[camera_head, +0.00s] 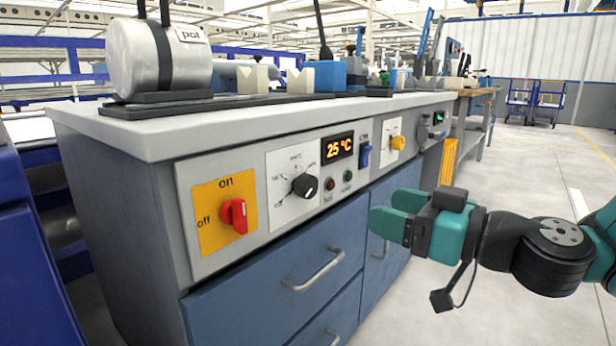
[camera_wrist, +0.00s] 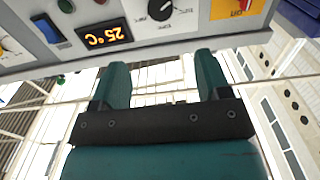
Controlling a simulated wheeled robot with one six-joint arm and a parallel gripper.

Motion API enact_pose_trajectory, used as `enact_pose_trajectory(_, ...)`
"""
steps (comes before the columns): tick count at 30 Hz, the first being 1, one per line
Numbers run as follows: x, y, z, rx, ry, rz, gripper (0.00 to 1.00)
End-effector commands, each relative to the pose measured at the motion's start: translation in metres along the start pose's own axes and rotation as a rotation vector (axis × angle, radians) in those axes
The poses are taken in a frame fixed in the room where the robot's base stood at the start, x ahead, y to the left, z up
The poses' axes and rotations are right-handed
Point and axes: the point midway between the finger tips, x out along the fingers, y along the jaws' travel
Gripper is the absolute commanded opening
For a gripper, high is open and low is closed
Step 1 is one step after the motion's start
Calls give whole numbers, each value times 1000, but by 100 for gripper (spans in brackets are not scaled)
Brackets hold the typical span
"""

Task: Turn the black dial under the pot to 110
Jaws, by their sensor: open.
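The black dial (camera_head: 304,186) sits on a white scale plate on the cabinet's front panel, below and right of the metal pot (camera_head: 158,58) labelled "pot". The dial also shows upside down at the top of the wrist view (camera_wrist: 160,9). A display (camera_head: 339,148) beside it reads 25 °C, and it shows in the wrist view (camera_wrist: 104,35) too. My gripper (camera_head: 384,212) is open and empty, in front of the cabinet to the right of the dial and apart from it. In the wrist view its two green fingers (camera_wrist: 160,75) are spread.
A red on/off knob (camera_head: 234,215) on a yellow plate is left of the dial. A blue switch (camera_head: 365,156) and a yellow knob (camera_head: 398,143) are to its right. Drawer handles (camera_head: 314,270) stick out below. Open floor (camera_head: 530,190) lies to the right.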

Motion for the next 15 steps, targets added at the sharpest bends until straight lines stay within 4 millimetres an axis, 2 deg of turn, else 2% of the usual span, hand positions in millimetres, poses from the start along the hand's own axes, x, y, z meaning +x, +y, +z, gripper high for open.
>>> enact_pose_trajectory(1,5,-1,-7,9,-6,-3,70)
enact_pose_trajectory(3,12,-2,-6,8,-11,0,70)
enact_pose_trajectory(15,105,-3,-1,-3,-4,-3,70)
